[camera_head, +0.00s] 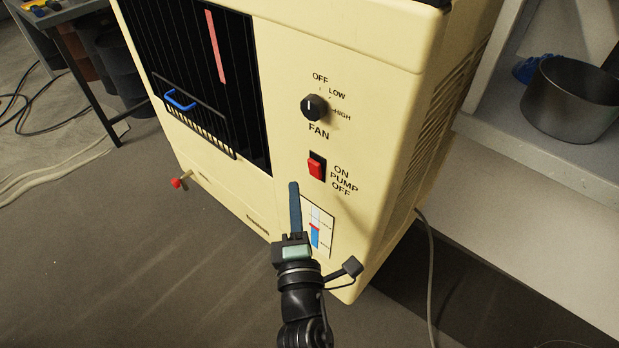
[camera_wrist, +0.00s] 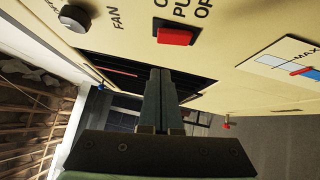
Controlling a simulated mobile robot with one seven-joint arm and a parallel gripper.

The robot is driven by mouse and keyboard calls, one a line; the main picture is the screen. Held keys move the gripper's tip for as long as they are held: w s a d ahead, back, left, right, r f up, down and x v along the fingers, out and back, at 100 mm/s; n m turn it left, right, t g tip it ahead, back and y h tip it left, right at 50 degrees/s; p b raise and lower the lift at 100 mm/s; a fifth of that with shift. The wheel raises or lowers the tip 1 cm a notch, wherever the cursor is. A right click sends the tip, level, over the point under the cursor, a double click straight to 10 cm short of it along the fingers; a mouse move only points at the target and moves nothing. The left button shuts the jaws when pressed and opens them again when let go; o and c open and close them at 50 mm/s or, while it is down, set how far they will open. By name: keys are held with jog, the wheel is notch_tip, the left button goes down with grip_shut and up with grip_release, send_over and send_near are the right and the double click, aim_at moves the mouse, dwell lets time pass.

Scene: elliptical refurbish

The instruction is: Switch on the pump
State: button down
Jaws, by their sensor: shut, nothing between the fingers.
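The pump switch (camera_head: 316,168) is a red rocker in a black surround on the front of a cream cooler (camera_head: 390,60). The words ON, PUMP and OFF are printed beside it. In the wrist view the red switch (camera_wrist: 175,36) is at the top centre, just above my fingertips. My gripper (camera_head: 294,186) points up toward the panel, its fingers together with nothing between them. Its tips appear a little below and left of the switch in the head view. In the wrist view the fingers (camera_wrist: 160,75) are pressed together. I cannot tell whether they touch the panel.
A black fan knob (camera_head: 315,108) sits above the switch. A water-level gauge (camera_head: 318,228) is below it. A dark grille with a blue handle (camera_head: 180,100) is to the left. A red-knobbed tap (camera_head: 176,183) sticks out low. A shelf with a metal pot (camera_head: 570,100) stands right.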

aim_at(310, 164)
jog(key=shift+w+d+r+p, duration=0.15)
jog(key=shift+w+d+p, duration=0.55)
jog(key=shift+w+d, duration=0.1)
jog(key=shift+w+d+r+p, duration=0.15)
jog(key=shift+w+d+p, duration=0.5)
jog(key=shift+w+p, duration=0.1)
jog(key=p, duration=0.1)
jog(key=r+p, duration=0.1)
jog(key=p, duration=0.1)
jog(key=shift+w+d+m, duration=0.15)
jog(key=shift+w+m, duration=0.05)
jog(key=shift+m, duration=0.1)
jog(key=shift+f, duration=0.35)
